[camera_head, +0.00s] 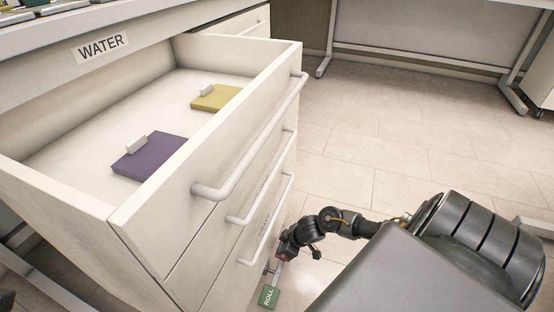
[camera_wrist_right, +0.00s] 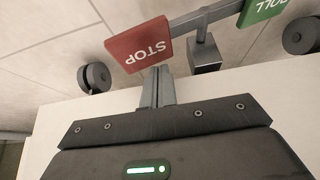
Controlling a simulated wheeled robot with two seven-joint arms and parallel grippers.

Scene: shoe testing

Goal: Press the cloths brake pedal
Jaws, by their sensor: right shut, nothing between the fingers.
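The brake pedal is a rocking bar low at the cabinet's foot. Its red STOP plate (camera_wrist_right: 138,45) and green ROLL plate (camera_wrist_right: 262,8) show in the right wrist view. In the head view the green ROLL plate (camera_head: 268,297) shows below my right gripper (camera_head: 277,266); the red plate is mostly hidden by the gripper. My right gripper (camera_wrist_right: 158,72) is shut and empty in the wrist view. Its fingertips are right at the lower edge of the STOP plate; I cannot tell whether they touch it. My left gripper is not in view.
The cabinet's top drawer (camera_head: 206,137), near the WATER label, is open. It holds a purple block (camera_head: 150,157) and a yellow block (camera_head: 216,98). Drawer handles (camera_head: 250,150) jut out above my right arm. Caster wheels (camera_wrist_right: 95,77) flank the pedal. The tiled floor (camera_head: 370,150) beyond is clear.

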